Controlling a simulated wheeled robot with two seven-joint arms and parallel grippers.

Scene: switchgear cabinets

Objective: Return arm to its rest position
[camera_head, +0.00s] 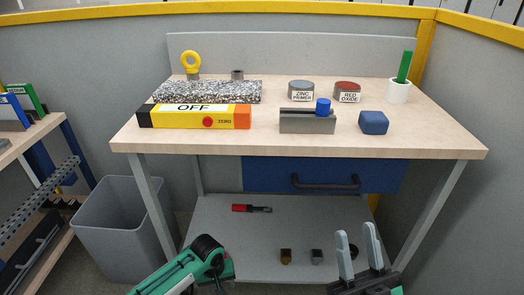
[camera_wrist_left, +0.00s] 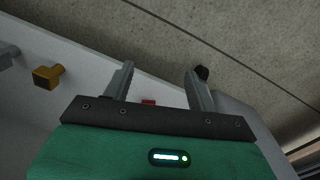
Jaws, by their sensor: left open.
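My left arm (camera_head: 185,268), green with a dark joint, comes in low in front of the workbench's lower shelf in the head view. Its gripper is not clearly seen there. In the left wrist view my left gripper (camera_wrist_left: 160,70) has its two grey fingers apart, with nothing held between them. A small red patch shows behind the gripper's base. My right gripper (camera_head: 355,230) is at the bottom right of the head view, pointing up. Its two grey fingers stand apart and hold nothing. Most of the right arm is out of view.
The workbench (camera_head: 300,147) stands ahead, with a yellow OFF box (camera_head: 190,116), tins and a blue block on top. Its lower shelf (camera_head: 320,225) holds a red-handled tool (camera_head: 250,208) and small blocks. A grey bin (camera_head: 118,225) and a rack stand left.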

